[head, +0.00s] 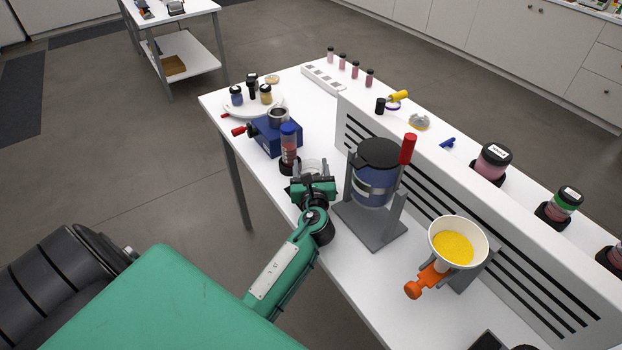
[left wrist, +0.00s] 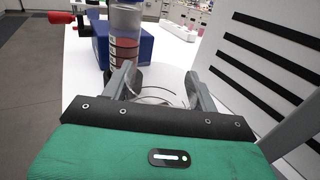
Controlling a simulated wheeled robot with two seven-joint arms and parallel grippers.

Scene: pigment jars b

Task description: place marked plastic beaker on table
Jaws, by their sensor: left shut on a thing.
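The marked plastic beaker (head: 312,166) is clear and mostly hidden behind my left gripper in the head view. In the left wrist view its see-through body and rim (left wrist: 157,94), with thin dark marks, show between the two grey fingers. My left gripper (head: 313,182) is shut on the beaker. It is over the white table (head: 364,288), near the table's front edge. I cannot tell whether the beaker's base touches the table. My right gripper is not in view.
A tube with red contents (head: 289,150) stands close behind the beaker, beside a blue box (head: 268,138) with a red handle. A grey-framed machine with a blue container (head: 372,185) stands right of the gripper. A funnel of yellow powder (head: 456,246) is farther right.

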